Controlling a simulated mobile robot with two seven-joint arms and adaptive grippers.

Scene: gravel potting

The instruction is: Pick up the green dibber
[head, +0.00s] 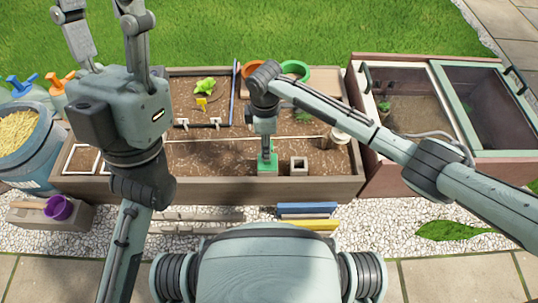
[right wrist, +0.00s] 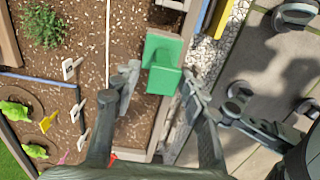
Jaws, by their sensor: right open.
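The green dibber (head: 267,165) shows as a blocky green shape at the front of the soil bed, by its wooden front edge. Its lower part is not clear to me. My right gripper (head: 265,148) points down right over it. In the right wrist view the green dibber (right wrist: 163,52) lies between and just beyond the fingertips of the open right gripper (right wrist: 160,82); I see no grip on it. My left gripper (head: 103,12) is raised at the upper left, its fingers spread and empty, with the tips near the picture's top edge.
A small square pot (head: 299,164) stands close to the right of the dibber. The planter's front board (head: 220,190) runs just in front. Young plants and labels (right wrist: 70,68) are in the soil.

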